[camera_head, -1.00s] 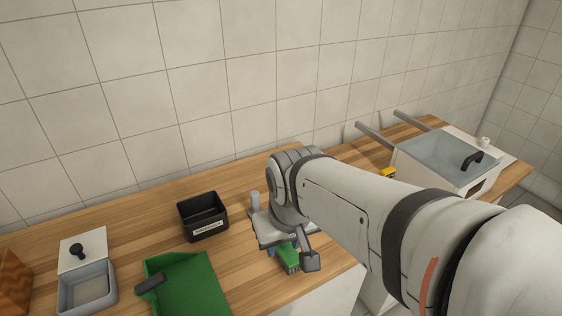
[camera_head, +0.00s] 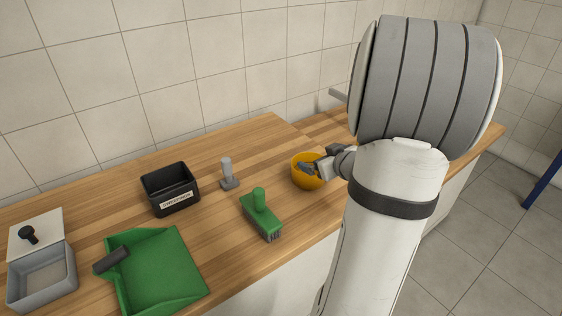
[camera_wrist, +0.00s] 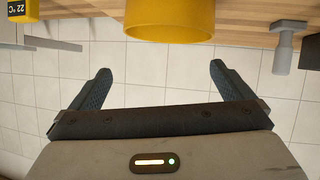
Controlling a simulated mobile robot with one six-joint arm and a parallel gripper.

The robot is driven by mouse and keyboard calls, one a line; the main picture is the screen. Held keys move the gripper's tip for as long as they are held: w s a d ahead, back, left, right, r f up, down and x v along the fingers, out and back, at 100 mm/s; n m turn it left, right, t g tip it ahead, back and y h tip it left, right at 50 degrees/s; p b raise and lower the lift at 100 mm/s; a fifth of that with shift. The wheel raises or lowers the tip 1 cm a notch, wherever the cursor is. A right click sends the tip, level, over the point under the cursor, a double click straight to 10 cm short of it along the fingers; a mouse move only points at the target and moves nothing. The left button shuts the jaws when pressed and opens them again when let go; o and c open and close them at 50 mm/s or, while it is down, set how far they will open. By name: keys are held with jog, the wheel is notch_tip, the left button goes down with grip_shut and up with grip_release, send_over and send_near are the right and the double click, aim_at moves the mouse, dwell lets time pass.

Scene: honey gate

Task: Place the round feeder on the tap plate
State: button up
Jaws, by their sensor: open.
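A yellow round vessel (camera_head: 297,172), which looks like the round feeder, stands on the wooden counter in the head view. It shows in the wrist view (camera_wrist: 170,22) as a yellow cylinder just beyond the fingertips, roughly centred between them and partly cut off by the top edge. My gripper (camera_wrist: 160,76) is open, with nothing between its fingers. In the head view my gripper (camera_head: 316,167) overlaps the vessel; contact cannot be told there, but the wrist view shows the fingers apart from it. I cannot pick out the tap plate with certainty.
Left of the vessel are a small grey post on a base (camera_head: 227,178), a green brush (camera_head: 262,217), a black labelled bin (camera_head: 171,192), a green dustpan (camera_head: 165,270) and a grey box (camera_head: 42,278). A yellow 22 °C display (camera_wrist: 18,10) shows in the wrist view.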

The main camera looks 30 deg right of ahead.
aim_at(299, 159)
jog(key=f, duration=0.1)
jog(key=s+f+y, duration=0.1)
jog(key=s+f+t+y+b, duration=0.1)
jog(key=shift+d+n, duration=0.25)
jog(key=shift+n, duration=0.05)
jog(key=shift+w+a+f+y, duration=0.1)
jog(key=shift+w+f+y, duration=0.05)
jog(key=shift+y, duration=0.25)
jog(key=b+x, duration=0.1)
jog(key=x, duration=0.6)
jog(key=shift+w, duration=0.2)
jog(key=c, duration=0.9)
